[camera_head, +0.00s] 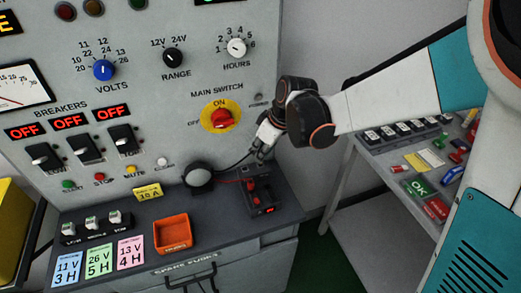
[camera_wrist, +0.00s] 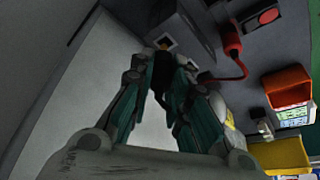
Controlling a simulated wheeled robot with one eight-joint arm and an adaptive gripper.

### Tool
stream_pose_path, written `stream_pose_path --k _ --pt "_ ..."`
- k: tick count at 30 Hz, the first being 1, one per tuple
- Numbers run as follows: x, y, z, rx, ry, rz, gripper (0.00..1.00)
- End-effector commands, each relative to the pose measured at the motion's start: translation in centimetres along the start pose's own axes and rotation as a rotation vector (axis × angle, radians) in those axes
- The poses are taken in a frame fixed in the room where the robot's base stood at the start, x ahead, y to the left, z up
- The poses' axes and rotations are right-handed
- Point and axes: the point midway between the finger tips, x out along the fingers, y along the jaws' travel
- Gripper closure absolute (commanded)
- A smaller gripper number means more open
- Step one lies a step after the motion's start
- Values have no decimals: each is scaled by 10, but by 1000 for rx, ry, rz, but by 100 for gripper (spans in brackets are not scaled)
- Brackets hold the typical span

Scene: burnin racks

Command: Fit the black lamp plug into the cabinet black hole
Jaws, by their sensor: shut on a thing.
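My gripper (camera_head: 262,151) is in front of the lower right part of the grey cabinet (camera_head: 205,80), fingers pointing down and left. In the wrist view its fingers (camera_wrist: 162,68) are shut on a small black piece, the black lamp plug (camera_wrist: 161,72). A thin black cable (camera_head: 232,165) runs from the fingers toward the round lamp (camera_head: 198,175) on the ledge. The plug is mostly hidden by the fingers in the head view. I cannot clearly make out the cabinet's black hole or whether the plug touches it.
A black box (camera_head: 264,198) with a red plug (camera_head: 250,184) and red cable sits on the ledge below my gripper. An orange tray (camera_head: 172,233) lies left of it. The red main switch (camera_head: 221,118) is left of the gripper. A side table (camera_head: 400,160) with small parts stands right.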

Motion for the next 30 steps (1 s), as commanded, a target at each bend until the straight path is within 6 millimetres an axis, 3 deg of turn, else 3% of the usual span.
stream_pose_path --k 30 --pt "10 0 4 0 0 0 99"
